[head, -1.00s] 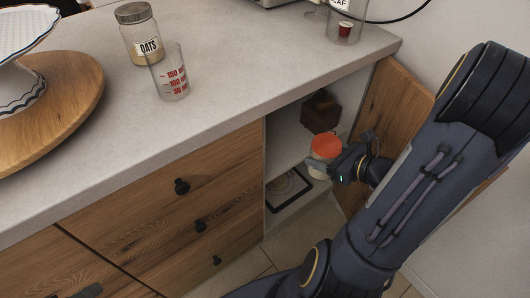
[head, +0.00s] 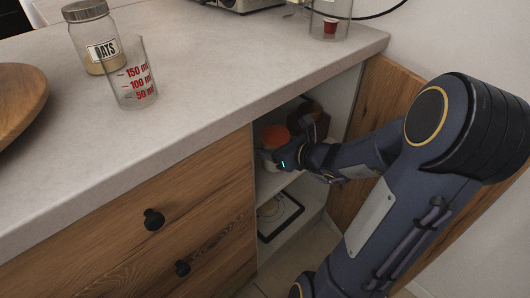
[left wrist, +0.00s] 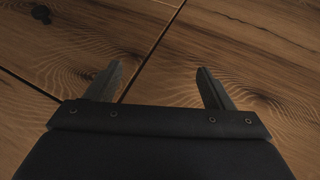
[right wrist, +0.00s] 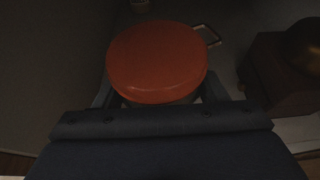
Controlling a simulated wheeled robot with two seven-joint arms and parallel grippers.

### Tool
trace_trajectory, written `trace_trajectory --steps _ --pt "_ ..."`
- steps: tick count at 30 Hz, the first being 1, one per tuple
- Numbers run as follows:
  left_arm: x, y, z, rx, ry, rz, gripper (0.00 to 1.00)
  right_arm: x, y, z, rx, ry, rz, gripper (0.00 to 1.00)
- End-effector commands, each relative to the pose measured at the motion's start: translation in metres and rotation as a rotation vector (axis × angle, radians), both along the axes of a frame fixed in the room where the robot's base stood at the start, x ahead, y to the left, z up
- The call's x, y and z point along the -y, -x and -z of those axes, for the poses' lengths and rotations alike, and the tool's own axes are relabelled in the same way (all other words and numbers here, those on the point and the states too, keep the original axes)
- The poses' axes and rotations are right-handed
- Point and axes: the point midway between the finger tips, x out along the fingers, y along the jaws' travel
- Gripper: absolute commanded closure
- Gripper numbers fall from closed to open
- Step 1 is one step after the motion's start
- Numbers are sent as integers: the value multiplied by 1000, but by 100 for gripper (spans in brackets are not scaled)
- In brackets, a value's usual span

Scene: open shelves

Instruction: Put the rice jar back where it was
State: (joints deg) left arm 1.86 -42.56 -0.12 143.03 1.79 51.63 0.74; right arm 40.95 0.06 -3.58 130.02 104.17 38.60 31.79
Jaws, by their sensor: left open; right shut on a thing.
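The jar with the orange lid (head: 274,136), which I take for the rice jar, is inside the open cabinet at the level of the upper shelf. My right gripper (head: 279,158) is shut on it from the right. In the right wrist view the round orange lid (right wrist: 157,62) sits between the fingers, and the jar's body is mostly hidden below it. I cannot tell whether its base touches the shelf (head: 269,184). My left gripper (left wrist: 160,88) is open and empty in front of wooden drawer fronts; it is outside the head view.
A dark brown box (right wrist: 280,75) stands on the shelf right of the jar. A dark-rimmed flat item (head: 281,216) lies on the lower level. The cabinet door (head: 385,95) stands open at right. An oats jar (head: 92,38) and measuring cup (head: 132,75) stand on the countertop (head: 215,75).

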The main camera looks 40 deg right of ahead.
Motion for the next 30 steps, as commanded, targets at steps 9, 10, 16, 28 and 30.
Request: trace_trajectory --steps 9,10,16,28,30 --pt "0 0 11 0 0 0 25 -3 -41 0 3 -1 -1 81" --pt "0 0 12 0 0 0 25 -3 -41 2 3 0 0 81" --pt "0 0 31 0 0 0 25 -3 -40 30 1 -1 0 81" --pt "0 0 35 0 0 0 25 -3 -40 36 3 1 0 81" --pt "0 0 36 0 0 0 25 -3 -40 38 0 0 1 32"
